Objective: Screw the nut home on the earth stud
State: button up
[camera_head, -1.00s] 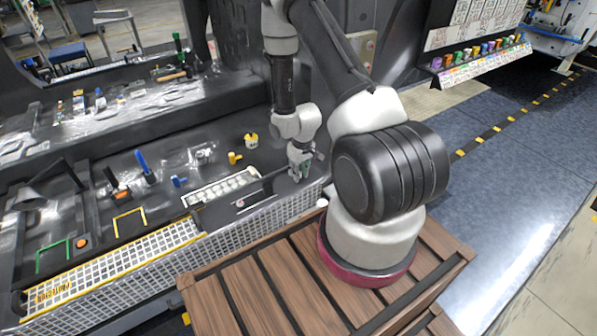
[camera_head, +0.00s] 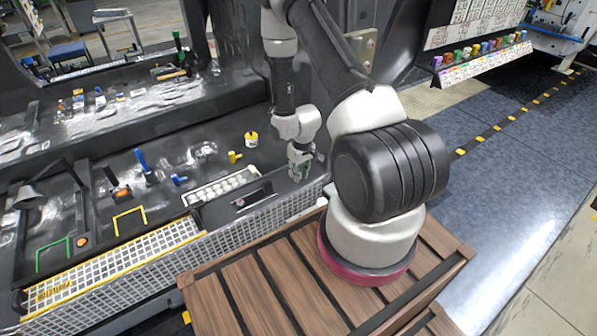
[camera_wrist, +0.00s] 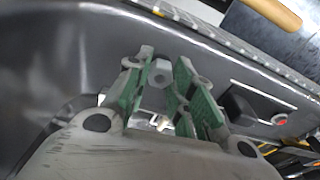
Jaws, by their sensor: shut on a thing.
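My gripper (camera_head: 299,172) points down over the dark car-body floor, close to the white grid strip along its edge. In the wrist view its green-padded fingers (camera_wrist: 163,75) are close together around a small grey hexagonal nut (camera_wrist: 160,72) at the tips. A small bright metal piece (camera_wrist: 160,122) shows between the fingers lower in that view; I cannot tell whether it is the earth stud. I cannot make out the stud, or whether the nut touches it. In the head view the nut is too small to tell.
A dark plate (camera_head: 251,195) and a white tray of round pale pieces (camera_head: 221,187) lie left of my gripper. A yellow fitting (camera_head: 235,157) and a yellow-topped cylinder (camera_head: 251,139) stand behind. The white grid strip (camera_head: 225,238) borders the floor.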

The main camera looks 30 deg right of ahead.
jog(key=shift+f, duration=0.25)
jog(key=o, duration=0.9)
jog(key=shift+c, duration=1.4)
